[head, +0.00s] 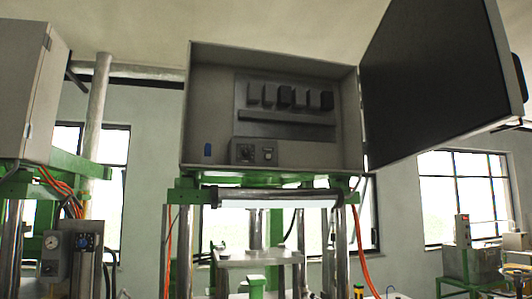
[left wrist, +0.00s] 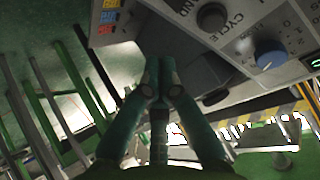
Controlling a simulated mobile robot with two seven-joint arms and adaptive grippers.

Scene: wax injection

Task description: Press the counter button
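No part that I can surely name as the counter button shows. In the head view an open grey cabinet (head: 277,57) holds a small grey box (head: 254,152) with a round dial and a small pale square; their markings are too small to read. In the left wrist view my left gripper (left wrist: 160,62) has its two teal fingers drawn together, with nothing visible held. Its tips lie left of and below a light control panel (left wrist: 235,38) lettered "CYCLE". The panel carries a black knob (left wrist: 211,17), a blue knob (left wrist: 268,53) and a partly cut-off green-lit element (left wrist: 316,63). My right gripper is out of view.
The cabinet door (head: 432,75) stands swung open to the right. Green frames and metal columns (head: 340,245) stand below the cabinet. Another grey cabinet (head: 30,85) is at the left, with orange cables (head: 68,195) beneath. Yellow-black striping (left wrist: 235,120) shows below the panel.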

